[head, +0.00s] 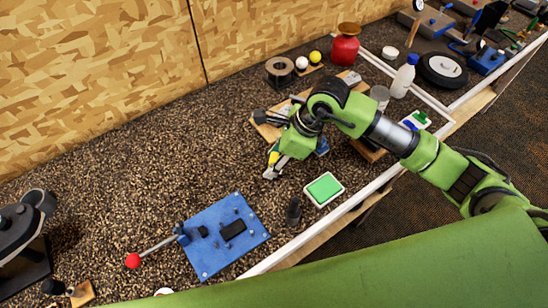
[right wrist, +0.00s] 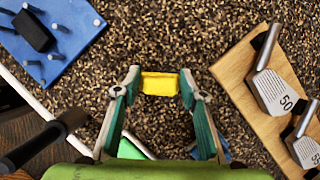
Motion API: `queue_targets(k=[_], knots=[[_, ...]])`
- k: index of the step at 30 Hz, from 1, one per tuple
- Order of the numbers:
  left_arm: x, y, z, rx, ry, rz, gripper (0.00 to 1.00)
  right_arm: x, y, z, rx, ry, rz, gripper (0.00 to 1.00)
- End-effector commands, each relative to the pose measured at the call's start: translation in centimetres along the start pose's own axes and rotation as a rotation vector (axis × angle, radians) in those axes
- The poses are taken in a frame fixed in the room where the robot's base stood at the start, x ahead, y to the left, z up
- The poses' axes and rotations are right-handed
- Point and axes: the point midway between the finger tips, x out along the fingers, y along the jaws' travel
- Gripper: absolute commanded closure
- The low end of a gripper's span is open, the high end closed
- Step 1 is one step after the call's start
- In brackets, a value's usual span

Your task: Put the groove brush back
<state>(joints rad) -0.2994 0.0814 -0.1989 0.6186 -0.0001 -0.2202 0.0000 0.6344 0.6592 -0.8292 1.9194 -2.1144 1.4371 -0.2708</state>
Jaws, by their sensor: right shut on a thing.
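My right gripper (head: 273,165) is over the middle of the speckled bench top. In the right wrist view the gripper (right wrist: 161,82) has its two fingertips on either side of a small yellow block-like part (right wrist: 160,84), which I take to be the groove brush. The yellow also shows between the fingers in the head view (head: 273,158). The rest of the held thing is hidden, and I cannot make out bristles. My left gripper is not in view.
A blue plate with pegs (head: 215,252) and a red-knobbed lever (head: 133,260) lie front left. A dark upright cylinder (head: 293,211) and a green pad in a white frame (head: 324,189) are near the front edge. A wooden board with club heads (right wrist: 235,75) is close right.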

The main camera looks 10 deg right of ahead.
Motion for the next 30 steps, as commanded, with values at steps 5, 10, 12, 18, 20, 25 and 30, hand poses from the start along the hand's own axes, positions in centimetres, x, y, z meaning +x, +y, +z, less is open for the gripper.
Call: queue_targets(k=[5, 10, 12, 18, 20, 25, 30], knots=[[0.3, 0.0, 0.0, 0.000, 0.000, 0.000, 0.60, 0.2, 0.0, -0.1, 0.000, 0.000, 0.000, 0.49], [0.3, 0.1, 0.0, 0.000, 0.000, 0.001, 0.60, 0.2, 0.0, -0.1, 0.000, 0.000, 0.000, 0.45], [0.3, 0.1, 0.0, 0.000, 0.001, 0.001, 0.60, 0.2, 0.0, -0.1, 0.000, 0.000, 0.000, 0.45], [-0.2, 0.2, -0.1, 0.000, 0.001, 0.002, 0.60, -0.3, 0.0, 0.1, 0.000, 0.000, 0.001, 0.45], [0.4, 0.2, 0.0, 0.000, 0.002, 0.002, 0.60, -0.6, -0.1, 0.0, -0.001, -0.001, -0.003, 0.45], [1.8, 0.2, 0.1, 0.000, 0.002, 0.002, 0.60, -3.7, -0.2, 0.0, -0.003, -0.003, -0.006, 0.45], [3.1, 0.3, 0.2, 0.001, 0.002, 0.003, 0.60, -7.5, -0.1, -0.1, -0.002, -0.001, -0.007, 0.45]])
